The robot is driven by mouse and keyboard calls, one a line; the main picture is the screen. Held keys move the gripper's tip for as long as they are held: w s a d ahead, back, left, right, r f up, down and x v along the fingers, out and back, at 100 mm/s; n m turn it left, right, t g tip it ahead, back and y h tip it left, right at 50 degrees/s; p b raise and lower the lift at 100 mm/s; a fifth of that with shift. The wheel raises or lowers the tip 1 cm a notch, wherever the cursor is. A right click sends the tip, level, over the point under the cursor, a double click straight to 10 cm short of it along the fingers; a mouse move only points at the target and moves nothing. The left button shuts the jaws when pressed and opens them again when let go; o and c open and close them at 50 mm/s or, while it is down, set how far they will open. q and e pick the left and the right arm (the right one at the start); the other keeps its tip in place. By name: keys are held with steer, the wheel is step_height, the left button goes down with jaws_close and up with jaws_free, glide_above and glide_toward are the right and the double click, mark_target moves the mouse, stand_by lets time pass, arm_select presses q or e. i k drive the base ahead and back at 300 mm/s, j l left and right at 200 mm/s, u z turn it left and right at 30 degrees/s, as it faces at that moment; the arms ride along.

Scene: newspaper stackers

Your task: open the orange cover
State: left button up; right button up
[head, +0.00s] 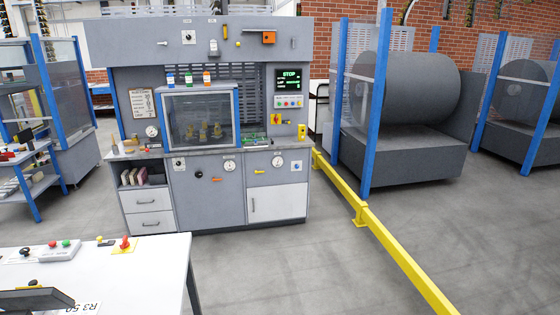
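A small orange box-like cover (268,38) is mounted on the upper grey panel of the machine station (140,42), right of centre. It is small in the head view, and I cannot tell whether it is open or shut. A short yellow handle or lever (232,43) sticks out from the panel to its left. Neither of my grippers is in view, and nothing is seen touching the cover.
A white table (150,275) with buttons stands at the lower left. The station's grey worktop (270,148) juts out below the panel. A low yellow rail (385,240) runs along the right. Grey floor (260,275) is clear in front of the station.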

mark_target(269, 37)
steer(key=i, duration=2.25)
